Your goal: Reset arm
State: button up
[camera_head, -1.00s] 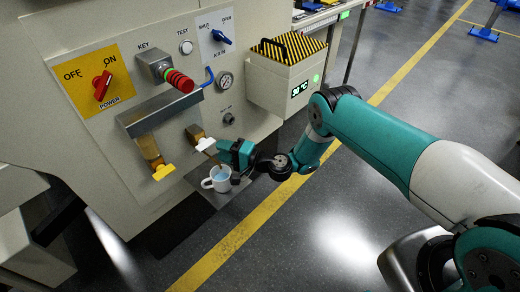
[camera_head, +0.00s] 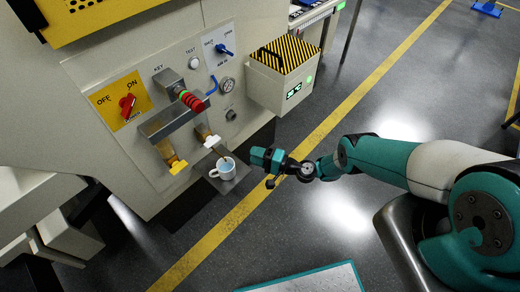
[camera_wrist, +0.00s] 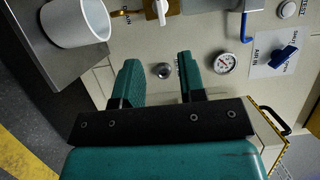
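My gripper (camera_head: 252,157) is to the right of the white mug, clear of it, in the head view. In the wrist view my gripper (camera_wrist: 158,78) has its two green fingers apart with nothing between them. The white mug (camera_head: 224,169) stands upright on a small grey shelf (camera_head: 203,168) on the machine front, below a tap with a white handle (camera_head: 211,141). The mug (camera_wrist: 75,22) also shows at the upper left of the wrist view. My arm stretches from the lower right of the head view.
The machine panel carries a red power switch (camera_head: 127,106), a red-ringed key unit (camera_head: 189,98), a gauge (camera_head: 228,85) and a blue AIR IN lever (camera_head: 224,49). A striped-top box (camera_head: 282,85) juts out above my gripper. Open floor with a yellow line lies to the right.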

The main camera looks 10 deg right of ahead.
jog(key=shift+s+d, duration=0.35)
jog(key=shift+d, duration=0.15)
jog(key=w+a+r+n+g, duration=0.2)
jog(key=w+r+n+g, duration=0.15)
jog(key=w+r, duration=0.45)
jog(key=a+r+n+g+h, duration=0.2)
jog(key=r+n, duration=0.1)
jog(key=r, duration=0.9)
jog(key=a+r+n+g+h, duration=0.2)
jog(key=a+r+n+g, duration=0.15)
jog(key=r, duration=0.95)
jog(key=s+d+r+n+h, duration=0.1)
jog(key=s+r+n+h, duration=0.1)
jog(key=s+r, duration=0.7)
jog(key=s+d+r+h, duration=0.1)
jog(key=s+d+r, duration=0.1)
jog(key=s, duration=0.6)
jog(key=s+d+r+n+h, duration=0.1)
jog(key=s+d+r+h, duration=0.1)
jog(key=s, duration=0.7)
jog(key=s+d+r+g+h, duration=0.1)
jog(key=s+d+r, duration=0.3)
jog(key=s, duration=0.5)
jog(key=shift+d+n+h, duration=0.4)
jog(key=shift+d, duration=0.35)
